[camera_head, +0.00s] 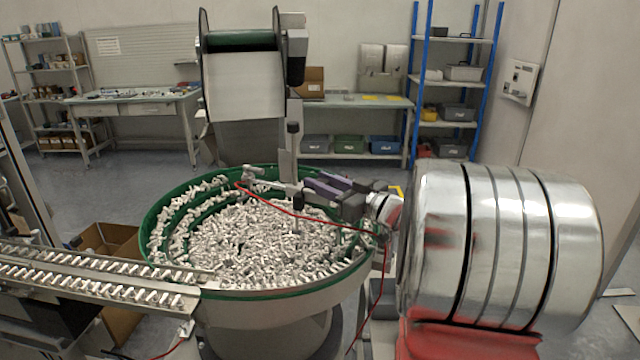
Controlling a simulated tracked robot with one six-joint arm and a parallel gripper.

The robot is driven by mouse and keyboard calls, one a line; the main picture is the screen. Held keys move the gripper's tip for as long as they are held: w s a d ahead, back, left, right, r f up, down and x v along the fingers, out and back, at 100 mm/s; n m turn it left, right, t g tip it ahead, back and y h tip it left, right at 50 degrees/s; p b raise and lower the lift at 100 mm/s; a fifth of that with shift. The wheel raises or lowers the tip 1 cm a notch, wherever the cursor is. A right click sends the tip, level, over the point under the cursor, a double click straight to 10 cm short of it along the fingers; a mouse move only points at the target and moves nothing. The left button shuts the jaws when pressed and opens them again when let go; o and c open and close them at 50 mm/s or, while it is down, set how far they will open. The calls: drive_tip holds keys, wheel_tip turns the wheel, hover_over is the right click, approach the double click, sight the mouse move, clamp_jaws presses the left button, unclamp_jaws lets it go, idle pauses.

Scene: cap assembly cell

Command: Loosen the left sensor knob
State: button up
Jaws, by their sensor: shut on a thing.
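A metal sensor bracket (270,184) spans the back part of the bowl feeder, above the white parts.
The green-rimmed bowl (160,257) is full of white caps. A red cable (318,219) runs across it below my gripper. A metal feed track (90,272) leaves to the left. A hopper (245,85) stands above the back. A blue-framed shelf (412,85) is far behind.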

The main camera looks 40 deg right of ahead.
sight(321, 181)
drive_tip(key=shift+r+n+y, duration=0.1)
drive_tip(key=shift+n+y, duration=0.2)
drive_tip(key=shift+y, duration=0.2)
drive_tip(key=o, duration=1)
drive_tip(key=shift+o, duration=0.2)
wheel_tip(321, 181, up, 10)
drive_tip(key=shift+f, duration=0.1)
